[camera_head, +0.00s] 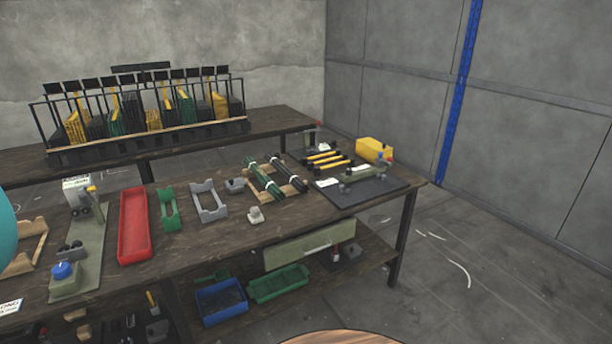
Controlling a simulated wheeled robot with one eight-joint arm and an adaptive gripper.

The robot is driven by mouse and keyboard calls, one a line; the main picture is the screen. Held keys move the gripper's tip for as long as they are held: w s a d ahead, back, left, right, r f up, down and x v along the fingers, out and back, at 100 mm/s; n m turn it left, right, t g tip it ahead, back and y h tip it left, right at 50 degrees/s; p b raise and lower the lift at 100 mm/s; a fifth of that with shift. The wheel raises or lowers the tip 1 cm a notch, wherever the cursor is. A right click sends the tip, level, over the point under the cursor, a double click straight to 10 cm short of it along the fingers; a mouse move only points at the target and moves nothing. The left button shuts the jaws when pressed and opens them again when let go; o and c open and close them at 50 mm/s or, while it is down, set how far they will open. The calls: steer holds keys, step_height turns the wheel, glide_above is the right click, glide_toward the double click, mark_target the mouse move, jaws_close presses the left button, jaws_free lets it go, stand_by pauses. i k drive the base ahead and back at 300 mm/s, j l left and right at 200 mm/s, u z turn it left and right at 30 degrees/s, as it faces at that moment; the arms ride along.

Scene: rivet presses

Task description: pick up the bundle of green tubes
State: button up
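The bundle of green tubes (262,178) lies on the dark wooden workbench (228,234), right of its middle. It rests across a light wooden cradle (292,186) and has a pale band around it. A similar bundle of black tubes (290,175) lies close to its right on the same cradle. My gripper is not in view.
A grey bracket (209,203), green bracket (169,210) and red tray (135,226) lie left of the bundle. A small pale block (255,214) sits in front. A black mat (375,190) with tools lies right. A rack (145,107) stands behind.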

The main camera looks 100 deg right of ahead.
mark_target(259, 172)
steer(key=z, duration=3.5)
